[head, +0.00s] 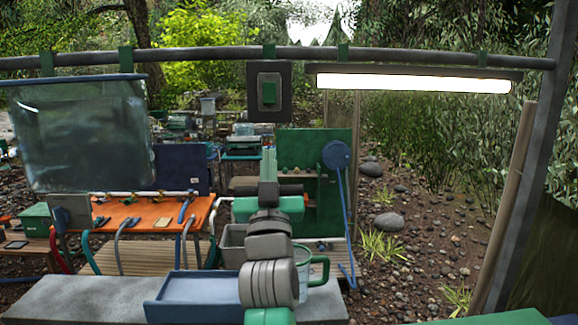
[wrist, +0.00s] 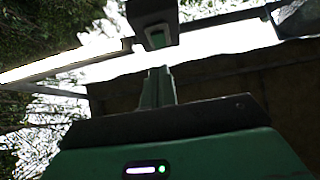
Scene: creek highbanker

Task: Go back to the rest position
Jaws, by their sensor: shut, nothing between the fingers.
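My gripper (head: 268,150) shows in the middle of the head view, at the top of my raised arm, with its green fingers pointing up. The fingers are together and hold nothing. In the wrist view, the gripper (wrist: 157,70) points toward a dark switch box with a green rocker (wrist: 155,38). In the head view, this switch box (head: 258,105) hangs from the overhead rail, above the fingertips. A gap shows between them there; the wrist view does not make the distance clear.
A lit lamp bar (head: 420,83) hangs from the rail (head: 200,56) at right. A clear hanging sheet (head: 85,135) is at left. Below are an orange table (head: 150,213) with hoses, a blue tray (head: 190,290), a green mug (head: 319,270) and a green panel with a blue wheel (head: 336,154).

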